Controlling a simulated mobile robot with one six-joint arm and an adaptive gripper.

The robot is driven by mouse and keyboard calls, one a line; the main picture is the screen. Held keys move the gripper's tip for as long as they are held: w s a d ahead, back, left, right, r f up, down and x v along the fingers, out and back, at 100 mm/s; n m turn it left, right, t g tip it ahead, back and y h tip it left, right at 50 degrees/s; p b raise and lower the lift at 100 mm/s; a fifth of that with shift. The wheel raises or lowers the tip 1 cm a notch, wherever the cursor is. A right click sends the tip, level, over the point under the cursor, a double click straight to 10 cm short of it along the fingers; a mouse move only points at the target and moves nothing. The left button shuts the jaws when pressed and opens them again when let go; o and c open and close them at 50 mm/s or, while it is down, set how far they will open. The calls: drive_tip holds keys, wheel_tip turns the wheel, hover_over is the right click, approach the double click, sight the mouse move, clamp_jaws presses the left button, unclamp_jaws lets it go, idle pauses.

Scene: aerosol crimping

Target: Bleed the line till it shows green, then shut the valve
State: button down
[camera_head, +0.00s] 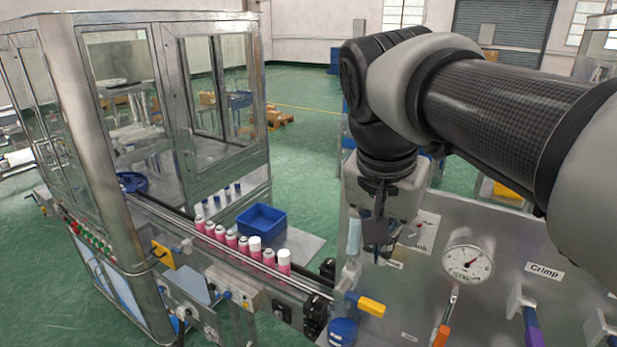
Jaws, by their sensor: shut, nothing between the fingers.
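A round white pressure gauge (468,264) is on the grey metal panel (500,235) at right; its dark needle shows, but I cannot make out a green zone. An orange-handled lever (441,335) hangs below the gauge. A yellow-handled lever (370,306) is at the panel's left edge, and a purple-handled lever (533,325) is under the "Crimp" label (544,271). I cannot tell which is the bleed valve. My gripper (384,260) points down, shut and empty, left of the gauge and above the yellow handle. It partly hides another label (423,232).
A conveyor (305,284) carries several pink cans with white tops (243,246) at left. A blue bin (262,220) stands behind it. A glazed metal cabinet (120,60) fills the left. Another lever (598,325) is at the lower right edge.

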drive_tip(key=x, duration=1)
drive_tip(key=shift+s+a+f+b, duration=0.2)
drive_tip(key=shift+a+f+b, duration=0.05)
drive_tip(key=shift+b, duration=0.05)
drive_tip(key=shift+f, duration=0.8)
drive_tip(key=shift+w, duration=0.1)
